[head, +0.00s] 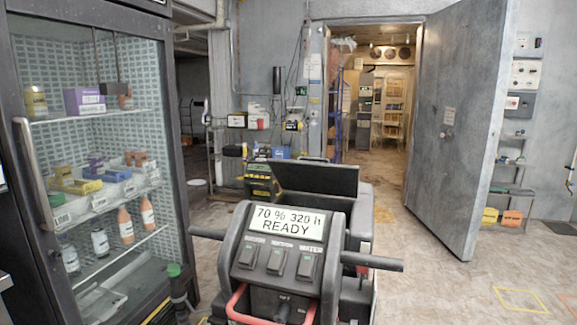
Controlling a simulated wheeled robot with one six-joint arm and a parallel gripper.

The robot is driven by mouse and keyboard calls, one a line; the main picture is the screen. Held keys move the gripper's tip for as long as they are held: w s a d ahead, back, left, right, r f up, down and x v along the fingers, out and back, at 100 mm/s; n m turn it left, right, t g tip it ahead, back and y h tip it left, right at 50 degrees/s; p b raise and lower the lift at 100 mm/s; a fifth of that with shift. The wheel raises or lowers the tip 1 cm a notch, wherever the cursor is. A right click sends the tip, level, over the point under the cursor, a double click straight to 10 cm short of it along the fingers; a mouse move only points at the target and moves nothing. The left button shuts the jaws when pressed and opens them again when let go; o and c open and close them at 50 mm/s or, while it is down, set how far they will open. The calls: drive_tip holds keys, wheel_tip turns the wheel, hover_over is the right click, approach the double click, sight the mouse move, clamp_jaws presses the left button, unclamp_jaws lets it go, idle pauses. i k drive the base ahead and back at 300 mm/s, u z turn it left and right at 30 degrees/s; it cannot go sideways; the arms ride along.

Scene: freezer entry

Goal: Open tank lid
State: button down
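A dark floor-cleaning machine stands in the middle foreground of the head view. Its console (282,258) faces me, with a display (287,219) reading "70 % 320 h READY", three switches and side handles. Behind the console a wide, flat dark panel (318,179) stands up at a tilt; it looks like the tank lid, but its hinge and the tank opening are hidden behind the console. My gripper is not in view.
A glass-door fridge (95,170) with bottles and boxes stands close on the left. A heavy grey door (455,130) stands open at the right, beside a lit doorway. A yellow-and-black object (262,182) shows left of the panel. Floor at the right is mostly clear.

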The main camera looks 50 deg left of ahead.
sight(328, 178)
drive_tip(key=k, duration=0.15)
drive_tip(key=u, duration=1.45)
drive_tip(key=i, duration=0.5)
drive_tip(key=u, duration=0.05)
